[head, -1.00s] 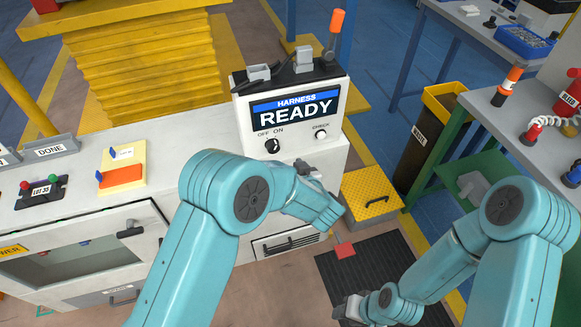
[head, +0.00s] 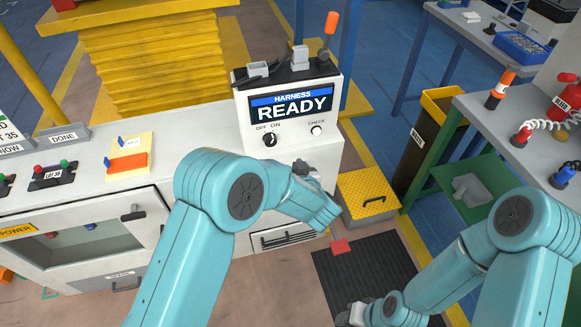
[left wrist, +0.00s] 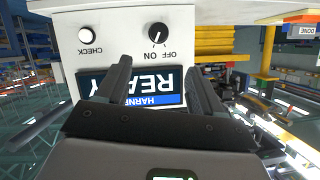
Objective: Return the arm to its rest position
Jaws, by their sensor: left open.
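My left arm comes in from the left in the head view, and its gripper (head: 304,170) is in front of the white harness box, partly hidden behind my wrist. In the left wrist view the two dark fingers (left wrist: 160,88) are apart with nothing between them. Beyond them the harness box (left wrist: 205,14) appears upside down, with its READY screen (left wrist: 145,88), OFF/ON knob (left wrist: 158,35) and CHECK button (left wrist: 86,35). My right gripper (head: 352,313) is low at the bottom edge of the head view, partly cut off, and its jaws are unclear.
A yellow step (head: 366,194) and a dark floor mat (head: 365,270) lie right of the harness box. A black and yellow bin (head: 425,145) and a grey bench (head: 495,117) stand further right. A white counter (head: 90,190) with an orange-and-cream block (head: 127,164) is at left.

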